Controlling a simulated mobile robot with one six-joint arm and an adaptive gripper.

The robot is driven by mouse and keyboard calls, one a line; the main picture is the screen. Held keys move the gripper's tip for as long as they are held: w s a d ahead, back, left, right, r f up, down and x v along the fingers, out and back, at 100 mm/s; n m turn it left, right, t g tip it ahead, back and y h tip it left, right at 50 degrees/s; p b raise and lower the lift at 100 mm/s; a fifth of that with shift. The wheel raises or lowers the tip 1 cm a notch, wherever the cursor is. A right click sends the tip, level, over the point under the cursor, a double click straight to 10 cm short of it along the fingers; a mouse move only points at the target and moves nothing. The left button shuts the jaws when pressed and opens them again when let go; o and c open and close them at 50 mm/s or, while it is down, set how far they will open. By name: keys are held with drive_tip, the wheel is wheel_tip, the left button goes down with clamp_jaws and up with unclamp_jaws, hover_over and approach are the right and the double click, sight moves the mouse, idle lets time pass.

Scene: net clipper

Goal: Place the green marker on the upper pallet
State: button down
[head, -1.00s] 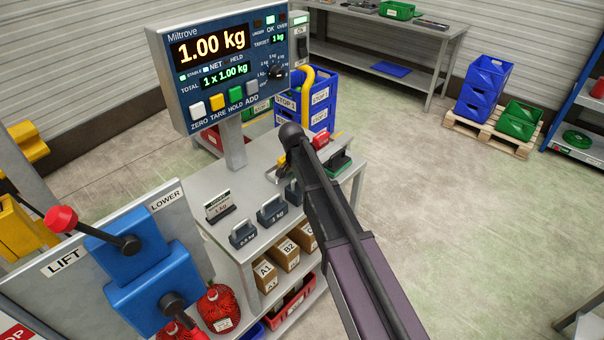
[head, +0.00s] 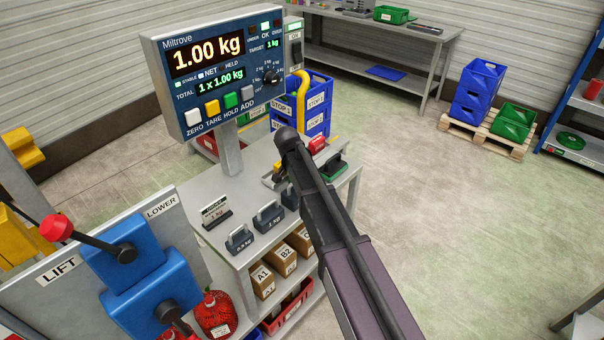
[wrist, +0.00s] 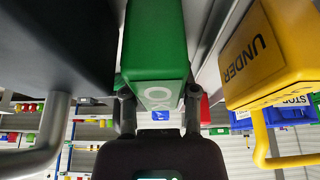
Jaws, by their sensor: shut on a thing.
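In the wrist view, the green marker (wrist: 154,50), lettered OK, is between the dark fingers of my gripper (wrist: 157,105), which is shut on it. A yellow marker (wrist: 262,58) lettered UNDER is to its right, and a dark block (wrist: 60,40) with a grey handle is to its left. In the head view, my arm hides the gripper. A green item with a dark top (head: 333,168) shows at the table's right end; I cannot tell whether it is the held marker. A wooden pallet (head: 464,132) bearing crates is on the floor at the back right; no second pallet is clear.
The scale display (head: 212,62) reads 1.00 kg above the metal table (head: 225,172). Several dark weights stand on this table, including one at the front (head: 239,239). A LIFT control panel (head: 70,250) is at the left front. The concrete floor (head: 450,220) to the right is clear.

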drive_tip(key=shift+r+p, duration=4.8)
drive_tip(key=shift+r, duration=0.1)
drive_tip(key=shift+d, duration=0.1)
